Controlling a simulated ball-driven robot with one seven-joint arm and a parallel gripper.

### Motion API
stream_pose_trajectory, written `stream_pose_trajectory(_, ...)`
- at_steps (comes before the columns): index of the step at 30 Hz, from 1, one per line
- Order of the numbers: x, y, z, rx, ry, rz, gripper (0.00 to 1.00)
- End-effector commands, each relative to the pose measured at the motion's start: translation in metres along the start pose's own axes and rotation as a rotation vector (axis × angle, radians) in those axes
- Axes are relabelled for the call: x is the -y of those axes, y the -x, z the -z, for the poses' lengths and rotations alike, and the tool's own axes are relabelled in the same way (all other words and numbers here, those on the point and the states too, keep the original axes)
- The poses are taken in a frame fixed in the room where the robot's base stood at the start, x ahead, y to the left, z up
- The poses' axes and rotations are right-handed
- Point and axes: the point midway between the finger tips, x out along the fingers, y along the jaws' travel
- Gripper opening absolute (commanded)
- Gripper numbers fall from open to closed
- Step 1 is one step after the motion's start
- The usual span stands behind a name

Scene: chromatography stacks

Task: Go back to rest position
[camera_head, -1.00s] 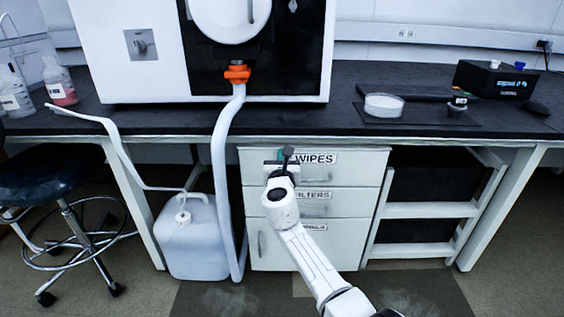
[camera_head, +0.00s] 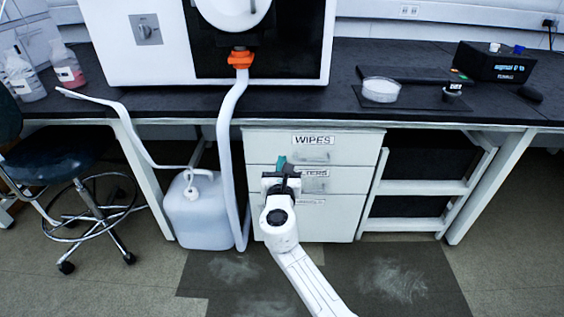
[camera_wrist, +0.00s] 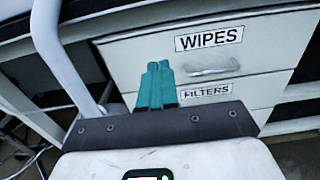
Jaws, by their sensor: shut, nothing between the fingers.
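My gripper (camera_head: 281,162) is in front of the white drawer cabinet (camera_head: 258,140) in the head view, raised in front of its middle drawer. Its teal fingers (camera_wrist: 156,86) show in the wrist view, side by side and closed together with nothing between them. The drawers labelled WIPES (camera_wrist: 209,39) and FILTERS (camera_wrist: 206,92) look shut. The lowest label is partly hidden behind my arm. Whether the fingers touch the cabinet cannot be told, but they appear apart from it.
A black bench (camera_head: 420,112) runs across above. A white jug (camera_head: 198,225) and a white hose (camera_head: 223,140) stand left of the cabinet. A stool (camera_head: 60,166) is at far left. An open shelf frame (camera_head: 418,187) is at right. Floor in front is clear.

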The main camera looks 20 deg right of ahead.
Motion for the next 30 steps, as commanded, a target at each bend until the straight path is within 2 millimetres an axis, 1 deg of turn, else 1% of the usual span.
stream_pose_trajectory(1, 0.000, 0.005, -0.001, -0.001, -0.001, -0.001, 0.00)
stream_pose_trajectory(3, 0.000, 0.010, -0.001, 0.000, -0.001, 0.000, 0.00)
stream_pose_trajectory(8, 0.000, 0.014, 0.000, 0.000, -0.001, 0.000, 0.00)
stream_pose_trajectory(10, 0.005, 0.017, 0.002, -0.005, -0.026, 0.013, 0.00)
stream_pose_trajectory(11, 0.010, 0.019, 0.004, -0.011, -0.059, 0.028, 0.00)
stream_pose_trajectory(13, 0.030, 0.028, 0.011, -0.032, -0.181, 0.084, 0.00)
stream_pose_trajectory(14, 0.043, 0.034, 0.015, -0.043, -0.253, 0.119, 0.00)
stream_pose_trajectory(16, 0.076, 0.051, 0.030, -0.076, -0.455, 0.219, 0.00)
stream_pose_trajectory(17, 0.092, 0.061, 0.038, -0.091, -0.550, 0.270, 0.00)
stream_pose_trajectory(18, 0.114, 0.075, 0.049, -0.110, -0.682, 0.343, 0.00)
stream_pose_trajectory(20, 0.143, 0.099, 0.068, -0.138, -0.873, 0.456, 0.00)
stream_pose_trajectory(21, 0.161, 0.116, 0.081, -0.154, -0.995, 0.533, 0.00)
stream_pose_trajectory(23, 0.185, 0.144, 0.100, -0.177, -1.172, 0.654, 0.00)
stream_pose_trajectory(24, 0.200, 0.164, 0.113, -0.191, -1.286, 0.739, 0.00)
stream_pose_trajectory(26, 0.218, 0.197, 0.131, -0.210, -1.453, 0.872, 0.00)
stream_pose_trajectory(27, 0.228, 0.220, 0.143, -0.221, -1.557, 0.966, 0.00)
stream_pose_trajectory(29, 0.240, 0.255, 0.157, -0.235, -1.700, 1.108, 0.00)
stream_pose_trajectory(30, 0.246, 0.277, 0.165, -0.244, -1.782, 1.200, 0.00)
